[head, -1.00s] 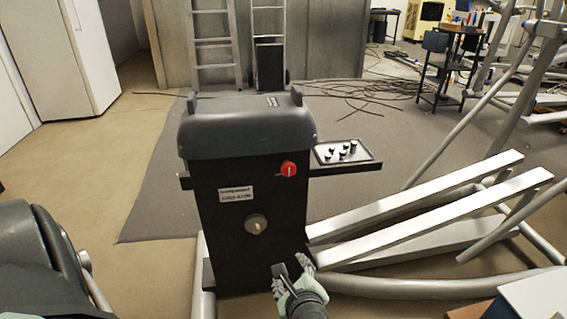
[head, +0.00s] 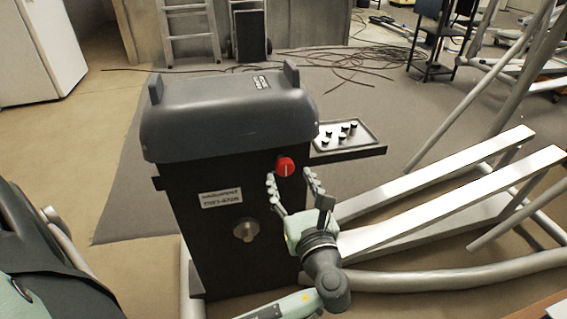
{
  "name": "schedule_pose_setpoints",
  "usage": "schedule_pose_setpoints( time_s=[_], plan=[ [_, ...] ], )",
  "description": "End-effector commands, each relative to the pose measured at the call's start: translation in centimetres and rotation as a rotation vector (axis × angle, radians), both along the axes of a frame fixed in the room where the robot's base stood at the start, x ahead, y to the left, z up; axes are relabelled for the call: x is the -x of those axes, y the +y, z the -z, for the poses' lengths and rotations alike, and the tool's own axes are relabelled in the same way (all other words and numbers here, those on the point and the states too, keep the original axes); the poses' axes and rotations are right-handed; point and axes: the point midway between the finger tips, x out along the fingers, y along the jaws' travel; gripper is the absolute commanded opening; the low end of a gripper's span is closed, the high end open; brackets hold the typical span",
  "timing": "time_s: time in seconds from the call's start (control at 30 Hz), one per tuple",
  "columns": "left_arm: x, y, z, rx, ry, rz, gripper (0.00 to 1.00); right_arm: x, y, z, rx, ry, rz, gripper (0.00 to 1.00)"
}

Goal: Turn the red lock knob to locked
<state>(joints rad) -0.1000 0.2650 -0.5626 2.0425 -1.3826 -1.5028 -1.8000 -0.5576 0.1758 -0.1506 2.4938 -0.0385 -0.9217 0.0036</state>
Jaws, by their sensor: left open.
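The red lock knob (head: 285,166) is a round red dial with a white pointer line, upright on the black side panel of the machine housing (head: 172,205). My left gripper (head: 291,177) is open and empty, its two fingers pointing up just below the knob, with the tips close to the knob's lower edge. I cannot tell whether a fingertip touches it. A second, pale metal knob (head: 246,229) sits lower on the panel, below a white label (head: 221,198). My right gripper is not in view.
A small black tray (head: 374,150) with several dark knobs juts out right of the housing. White foot rails (head: 440,180) and grey tube frames stand at the right.

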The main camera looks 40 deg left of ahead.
Motion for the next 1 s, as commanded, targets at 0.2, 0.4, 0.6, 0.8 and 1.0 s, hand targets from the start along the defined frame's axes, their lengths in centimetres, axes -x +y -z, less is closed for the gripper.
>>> schedule_pose_setpoints(
  time_s=[0.2,0.4,0.6,0.8,1.0],
  plan=[
    [-2.4,2.8,0.0,-0.001,-0.002,0.0,0.56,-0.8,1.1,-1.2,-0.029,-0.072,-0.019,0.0],
    [-3.5,4.0,0.0,0.001,-0.002,0.001,0.56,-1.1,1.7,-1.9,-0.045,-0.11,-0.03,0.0],
    [-3.6,4.2,0.0,0.003,-0.002,0.001,0.56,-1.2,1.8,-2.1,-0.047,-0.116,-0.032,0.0],
    [-3.6,4.2,0.0,0.003,-0.001,0.001,0.42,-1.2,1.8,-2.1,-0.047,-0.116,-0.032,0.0],
    [-3.6,4.2,0.1,0.003,0.0,0.001,0.17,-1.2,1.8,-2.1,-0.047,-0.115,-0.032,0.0]
  ],
)
